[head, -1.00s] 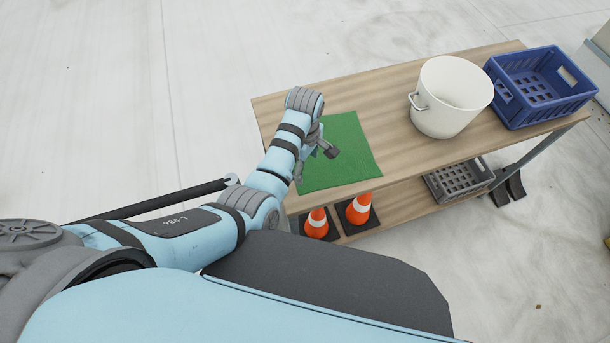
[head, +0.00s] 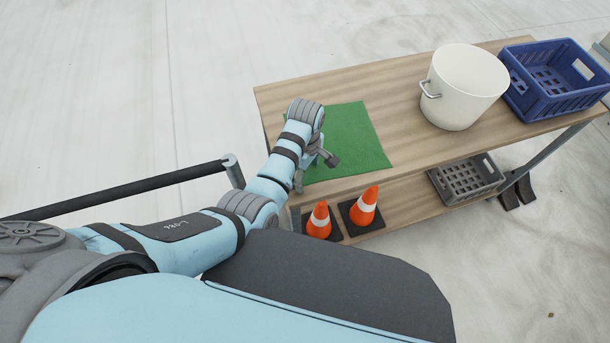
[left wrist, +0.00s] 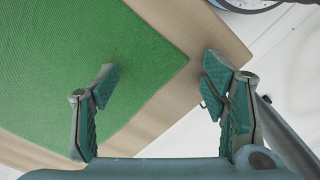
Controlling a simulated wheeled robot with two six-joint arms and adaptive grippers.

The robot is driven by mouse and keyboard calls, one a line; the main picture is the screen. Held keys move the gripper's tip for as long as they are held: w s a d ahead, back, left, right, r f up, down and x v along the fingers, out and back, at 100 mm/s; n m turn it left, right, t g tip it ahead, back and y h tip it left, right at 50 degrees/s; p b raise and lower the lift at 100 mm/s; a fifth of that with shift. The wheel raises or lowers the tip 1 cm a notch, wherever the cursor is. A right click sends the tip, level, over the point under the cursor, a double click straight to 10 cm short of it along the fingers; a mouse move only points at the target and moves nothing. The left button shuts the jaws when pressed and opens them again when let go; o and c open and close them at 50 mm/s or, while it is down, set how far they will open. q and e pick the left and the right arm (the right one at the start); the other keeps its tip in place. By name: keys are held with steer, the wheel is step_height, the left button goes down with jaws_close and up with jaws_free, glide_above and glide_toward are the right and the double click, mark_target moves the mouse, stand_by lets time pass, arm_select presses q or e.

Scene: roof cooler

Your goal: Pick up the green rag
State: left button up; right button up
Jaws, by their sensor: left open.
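The green rag (head: 352,140) lies flat on the left part of the wooden table top. In the left wrist view the rag (left wrist: 90,60) fills the upper left, with one corner pointing right. My left gripper (head: 322,162) is over the rag's left side in the head view, partly hidden by its own wrist. In the left wrist view my left gripper (left wrist: 162,95) is open and empty, its left finger over the rag and its right finger past the rag's corner, near the table edge. My right gripper is not in view.
A white pot (head: 462,90) and a blue crate (head: 553,85) stand on the table (head: 405,135) to the right of the rag. Two orange cones (head: 366,205) and a grey crate (head: 468,180) sit on the lower shelf. The wood between rag and pot is bare.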

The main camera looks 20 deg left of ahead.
arm_select(q)
steer(key=shift+w+f, duration=0.1)
steer(key=shift+f, duration=0.15)
steer(key=shift+c, duration=0.4)
steer(key=shift+s+f, duration=0.1)
steer(key=shift+s, duration=0.25)
jaws_close()
step_height(320, 180, up, 12)
steer(key=p, duration=0.7)
steer(key=shift+w+p, duration=0.25)
steer(key=shift+p, duration=0.15)
